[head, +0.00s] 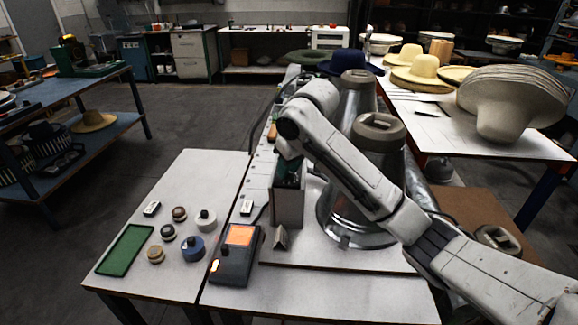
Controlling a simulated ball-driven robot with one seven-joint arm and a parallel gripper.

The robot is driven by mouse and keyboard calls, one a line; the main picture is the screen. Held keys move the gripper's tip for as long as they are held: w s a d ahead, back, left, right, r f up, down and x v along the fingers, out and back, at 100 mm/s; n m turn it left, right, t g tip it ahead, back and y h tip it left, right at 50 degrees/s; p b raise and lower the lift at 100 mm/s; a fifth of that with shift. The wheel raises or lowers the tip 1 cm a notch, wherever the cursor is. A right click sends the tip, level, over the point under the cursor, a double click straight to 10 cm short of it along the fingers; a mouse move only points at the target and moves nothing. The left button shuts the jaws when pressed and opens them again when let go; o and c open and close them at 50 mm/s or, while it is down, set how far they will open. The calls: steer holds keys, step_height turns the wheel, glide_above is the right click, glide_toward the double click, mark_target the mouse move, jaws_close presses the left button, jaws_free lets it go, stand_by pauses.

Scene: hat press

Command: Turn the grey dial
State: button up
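Several small round pieces stand on the light table at the left. One is a pale grey round piece with a small dark knob on top (205,221), which may be the grey dial; I cannot be sure. A blue round piece (192,249) sits just in front of it. My arm reaches in from the lower right and bends down near a grey upright box (287,209). My gripper is around the arm's far end (288,165), to the right of and well apart from the round pieces. Its fingers cannot be made out.
A dark device with an orange screen (236,252) and a green tray (125,250) lie on the light table (200,172). A metal cone-shaped machine (358,105) stands behind my arm. Open floor lies to the left.

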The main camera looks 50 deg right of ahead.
jaws_close()
steer(key=shift+n+p, duration=0.3)
steer(key=shift+p, duration=0.05)
steer(key=n+y+p, duration=0.1)
steer(key=n+p, duration=0.1)
steer(key=shift+r+n, duration=0.1)
steer(key=shift+n, duration=0.3)
steer(key=n+y+p, duration=0.1)
steer(key=n, duration=0.1)
steer(key=shift+d+n+p, duration=0.15)
steer(key=shift+n+p, duration=0.15)
steer(key=shift+p, duration=0.1)
steer(key=n+y, duration=0.1)
steer(key=n, duration=0.1)
steer(key=n+g+y+p, duration=0.1)
steer(key=n, duration=0.2)
steer(key=shift+w+d+f+n+g, duration=0.1)
steer(key=shift+d+f+n+g, duration=0.1)
steer(key=shift+n+g, duration=0.1)
